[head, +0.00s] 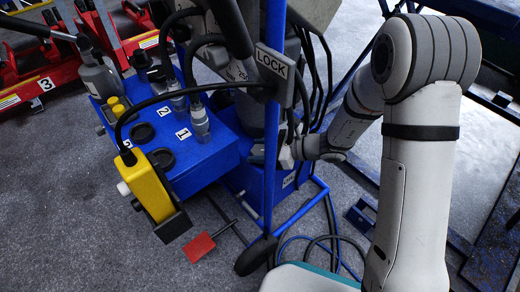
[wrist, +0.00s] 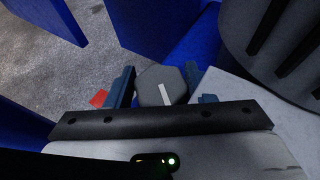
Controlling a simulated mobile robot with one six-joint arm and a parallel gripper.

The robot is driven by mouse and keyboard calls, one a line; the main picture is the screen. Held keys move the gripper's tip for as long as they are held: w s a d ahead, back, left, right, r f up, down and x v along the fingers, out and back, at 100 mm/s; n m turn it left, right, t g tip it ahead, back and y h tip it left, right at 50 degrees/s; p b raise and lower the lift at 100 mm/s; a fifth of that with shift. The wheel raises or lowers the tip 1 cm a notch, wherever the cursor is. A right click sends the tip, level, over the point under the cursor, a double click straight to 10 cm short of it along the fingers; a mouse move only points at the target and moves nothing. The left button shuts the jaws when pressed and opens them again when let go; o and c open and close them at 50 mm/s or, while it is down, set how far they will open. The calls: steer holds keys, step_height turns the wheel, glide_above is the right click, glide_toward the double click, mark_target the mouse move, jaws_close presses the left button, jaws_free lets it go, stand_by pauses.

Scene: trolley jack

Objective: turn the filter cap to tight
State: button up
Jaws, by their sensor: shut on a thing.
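The filter cap (wrist: 152,82) is a dark grey, many-sided knob in the wrist view, with a white mark running from near its middle toward my gripper's palm, slightly slanted. My gripper (wrist: 159,84) has its two blue fingers on either side of the cap and is shut on it. In the head view my gripper (head: 283,157) reaches in from the right, low behind the blue post, at the side of the blue machine (head: 212,157). I cannot make out the cap there. No tight marking can be read near the cap in either view.
The blue upright post (head: 269,170) with the LOCK tag (head: 272,63) stands close by my gripper. A yellow box (head: 148,188) hangs on the machine's front. A red pedal (head: 199,247) and dark hoses (head: 325,248) lie low. A dark ribbed body (wrist: 280,45) is near in the wrist view.

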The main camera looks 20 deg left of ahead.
steer(key=shift+f+m+t+b, duration=0.1)
steer(key=shift+m+t+b, duration=0.8)
steer(key=shift+t, duration=0.1)
steer(key=shift+m+t+b, duration=0.3)
steer(key=shift+m+t, duration=0.3)
steer(key=shift+t, duration=0.1)
steer(key=o, duration=1)
steer(key=shift+c, duration=0.2)
steer(key=p+v, duration=0.3)
steer(key=v, duration=0.4)
steer(key=shift+d+r, duration=0.25)
steer(key=shift+d, duration=0.1)
